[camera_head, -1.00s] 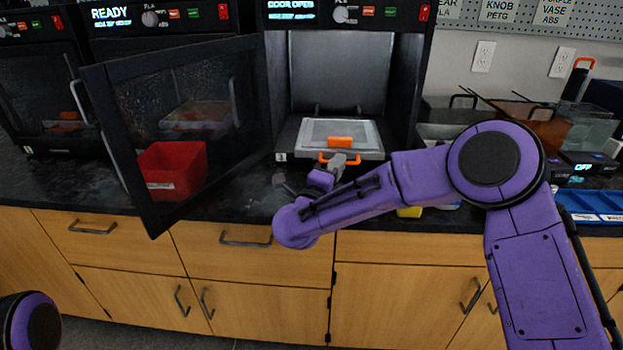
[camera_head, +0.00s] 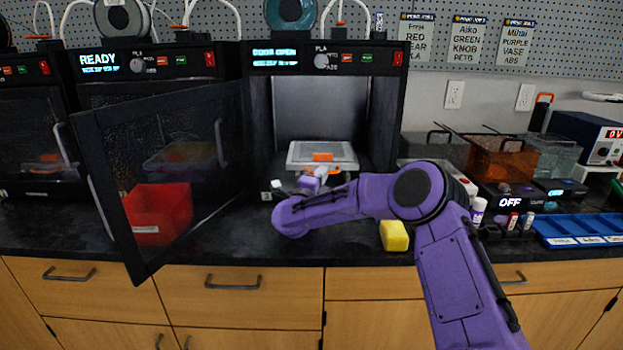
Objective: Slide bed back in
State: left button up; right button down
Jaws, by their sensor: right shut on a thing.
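The printer bed (camera_head: 299,153) is a pale flat plate in the open middle printer (camera_head: 258,110), near the front of its chamber. A small orange printed part (camera_head: 322,157) sits on the bed. My right gripper (camera_head: 320,173) is at the bed's front edge, shut on the bed's handle. My wrist and forearm mostly hide the handle now. My left gripper is not in view.
The printer's dark door (camera_head: 165,165) hangs open to the left, with a red bin (camera_head: 158,212) seen through it. A yellow block (camera_head: 394,235), blue tray (camera_head: 580,228) and orange-brown tank (camera_head: 497,160) are at right. Counter (camera_head: 240,240) is clear in front.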

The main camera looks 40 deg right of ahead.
jog(key=shift+d+r, duration=0.1)
jog(key=shift+r, duration=0.1)
jog(key=c, duration=1.4)
grip_release()
jog(key=shift+o, duration=0.9)
jog(key=shift+w+d+f, duration=0.1)
jog(key=shift+w+f, duration=0.1)
jog(key=shift+f, duration=0.05)
jog(key=shift+a, duration=0.2)
jog(key=v, duration=1)
jog(key=shift+s+a+f, duration=0.1)
jog(key=shift+s, duration=0.1)
